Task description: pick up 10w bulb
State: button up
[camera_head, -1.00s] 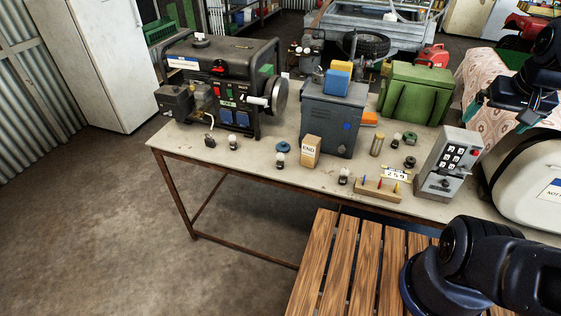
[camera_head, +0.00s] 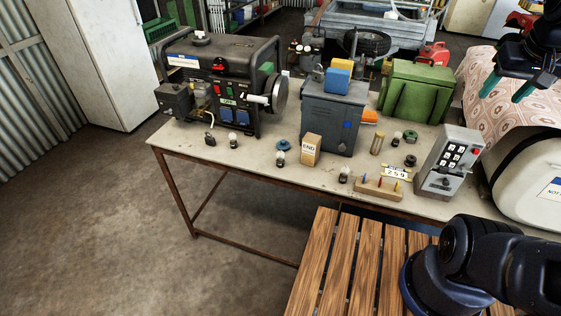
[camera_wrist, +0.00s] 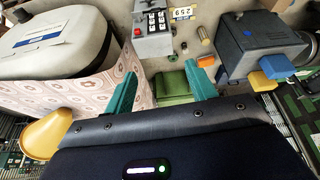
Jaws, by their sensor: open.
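Several small clear bulbs with dark bases stand on the workbench: one in front of the generator (camera_head: 233,141), one left of the END box (camera_head: 279,158), one left of the wooden peg block (camera_head: 344,174), and one near the green bag (camera_head: 396,139). Their wattage marks are too small to read, so I cannot tell which is 10w. My gripper (camera_head: 503,95) is open and empty, high at the upper right, above the patterned cloth and away from the bulbs. In the wrist view its teal fingers (camera_wrist: 160,75) are spread apart, with nothing between them.
A white rounded case (camera_head: 525,170) stands at right.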

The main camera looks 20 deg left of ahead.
jog(key=w+a+r+n+g, duration=0.1)
jog(key=w+a+r+n, duration=0.3)
jog(key=w+a+n, duration=0.5)
jog(key=n+g, duration=0.3)
jog(key=n, duration=0.9)
send_over(280, 159)
jog(key=w, duration=0.1)
notch_tip(280, 159, down, 36)
jog(key=shift+w+a+r, duration=0.1)
jog(key=shift+r, duration=0.05)
jog(key=shift+w+a+f, duration=0.1)
jog(key=shift+f, duration=2.7)
jog(key=shift+w+a+f, duration=0.1)
jog(key=shift+f, duration=2.7)
jog(key=shift+c, duration=0.3)
jog(key=c, duration=1)
